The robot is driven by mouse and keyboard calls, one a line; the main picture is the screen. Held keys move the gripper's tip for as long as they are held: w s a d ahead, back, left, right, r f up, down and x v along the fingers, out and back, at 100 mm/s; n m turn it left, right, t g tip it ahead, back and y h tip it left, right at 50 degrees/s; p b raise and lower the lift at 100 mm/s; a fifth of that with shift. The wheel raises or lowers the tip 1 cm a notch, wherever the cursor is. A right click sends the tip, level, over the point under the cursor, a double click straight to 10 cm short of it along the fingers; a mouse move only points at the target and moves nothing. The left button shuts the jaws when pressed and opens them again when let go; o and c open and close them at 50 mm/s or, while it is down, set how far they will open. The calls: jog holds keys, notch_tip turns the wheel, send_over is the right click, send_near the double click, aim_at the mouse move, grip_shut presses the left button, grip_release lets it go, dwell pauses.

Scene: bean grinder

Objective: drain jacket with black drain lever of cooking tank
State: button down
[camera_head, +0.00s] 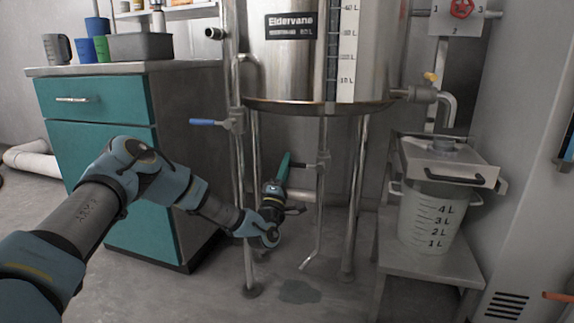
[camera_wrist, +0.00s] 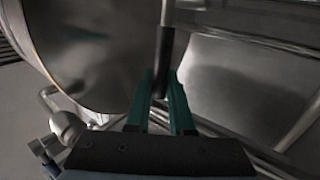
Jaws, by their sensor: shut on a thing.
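The steel cooking tank (camera_head: 280,70) stands on legs in the middle of the head view. Under it, a thin vertical drain pipe (camera_head: 320,215) carries a valve with the black drain lever (camera_head: 302,165), which sticks out to the left. My gripper (camera_head: 286,158) has teal fingers pointing up under the tank, at the lever's left end. In the wrist view the dark lever (camera_wrist: 164,50) runs between the two teal fingers of my gripper (camera_wrist: 162,84), which is shut on it.
A blue-handled valve (camera_head: 205,122) is on a pipe left of the tank. Tank legs (camera_head: 357,200) stand close around my gripper. A teal cabinet (camera_head: 95,98) is at left. A graduated bucket (camera_head: 428,225) sits on a low stand at right. A dark patch (camera_head: 300,291) marks the floor below the pipe.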

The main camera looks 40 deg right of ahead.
jog(key=shift+f, duration=0.15)
jog(key=c, duration=0.8)
grip_release()
jog(key=shift+s+a, duration=0.1)
jog(key=p+v, duration=0.3)
jog(key=v, duration=0.7)
jog(key=shift+s+a+f, duration=0.1)
jog(key=shift+a+f, duration=0.1)
